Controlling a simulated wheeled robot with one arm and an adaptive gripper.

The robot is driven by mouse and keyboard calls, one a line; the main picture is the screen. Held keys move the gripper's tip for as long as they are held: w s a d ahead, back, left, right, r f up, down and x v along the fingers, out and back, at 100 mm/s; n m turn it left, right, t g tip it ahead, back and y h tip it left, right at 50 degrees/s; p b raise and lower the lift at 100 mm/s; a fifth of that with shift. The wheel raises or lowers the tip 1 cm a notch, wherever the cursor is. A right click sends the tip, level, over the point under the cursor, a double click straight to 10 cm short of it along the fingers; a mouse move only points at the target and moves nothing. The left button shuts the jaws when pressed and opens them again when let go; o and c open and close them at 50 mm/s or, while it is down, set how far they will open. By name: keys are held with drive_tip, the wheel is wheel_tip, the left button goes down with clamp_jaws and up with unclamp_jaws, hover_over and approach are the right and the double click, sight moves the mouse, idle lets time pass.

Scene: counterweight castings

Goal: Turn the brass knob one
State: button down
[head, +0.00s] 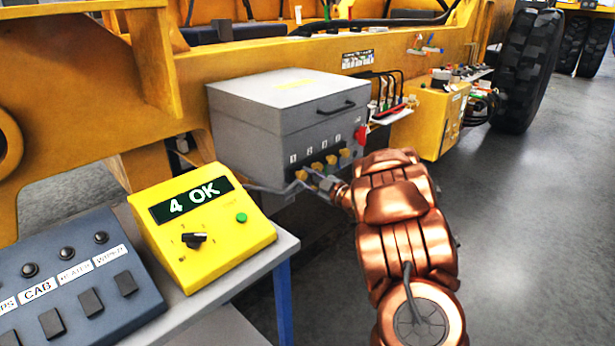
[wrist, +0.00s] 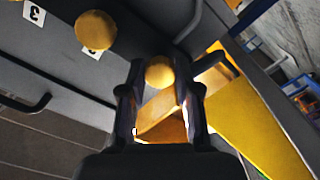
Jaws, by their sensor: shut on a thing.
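A grey box (head: 285,112) is mounted on the yellow machine, with a row of several brass knobs low on its front. My gripper (head: 310,181) is at the left end of this row, below the numbered labels. In the wrist view its two fingers (wrist: 160,88) are closed around a round brass knob (wrist: 160,72), the leftmost in the row. The neighbouring brass knob (wrist: 96,30) is free, beside the fingers. A label reading 3 (wrist: 34,13) shows upside down. How far the held knob is turned cannot be told.
A yellow console (head: 205,235) with a display reading "4 OK" stands on a table left of my arm. A dark switch panel (head: 70,285) is beside it. A red part (head: 360,134) is at the box's right end. Open floor (head: 520,240) lies to the right.

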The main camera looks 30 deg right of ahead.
drive_tip(key=shift+f, duration=0.1)
drive_tip(key=c, duration=0.8)
unclamp_jaws()
drive_tip(key=shift+s, duration=0.1)
drive_tip(key=v, duration=1.1)
drive_tip(key=shift+s+d, duration=0.2)
drive_tip(key=shift+s, duration=0.2)
